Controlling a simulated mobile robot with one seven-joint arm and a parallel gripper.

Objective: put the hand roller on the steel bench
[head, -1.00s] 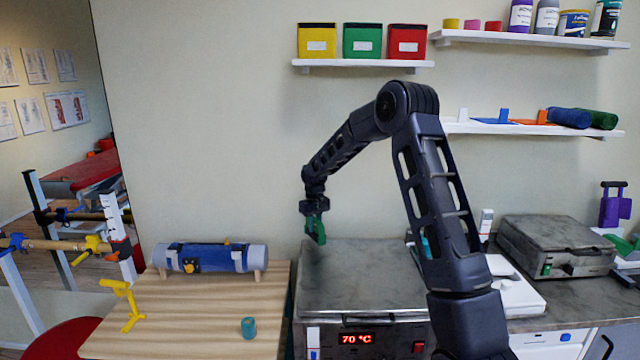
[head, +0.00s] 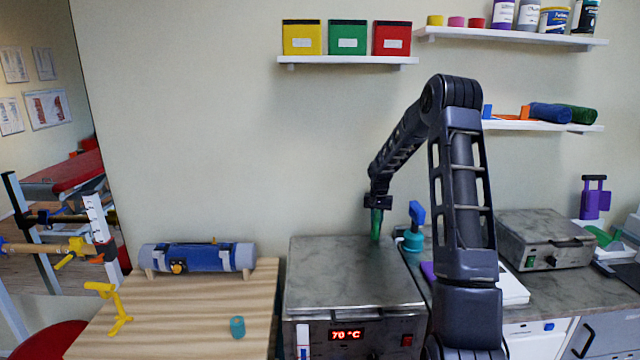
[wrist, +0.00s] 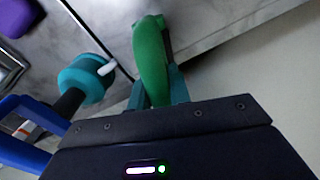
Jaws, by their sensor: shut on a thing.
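My gripper (head: 377,212) is shut on a green, elongated, slightly curved thing, which I take to be the hand roller (head: 376,226). It hangs down from the jaws, by the back edge of the heater lid in the head view. In the wrist view the green roller (wrist: 150,60) sticks out beyond the teal fingers (wrist: 157,92). The steel bench (head: 560,290) is the grey, mottled worktop on the right; my arm hides part of it. I cannot tell the roller's exact height above the surface below.
A teal tool with blue handle (head: 414,228) stands close right of my gripper. The 70 °C heater (head: 350,275) is left of the bench. A grey metal case (head: 545,240) and a purple item (head: 594,198) occupy the bench's right. A wooden table (head: 180,310) is at left.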

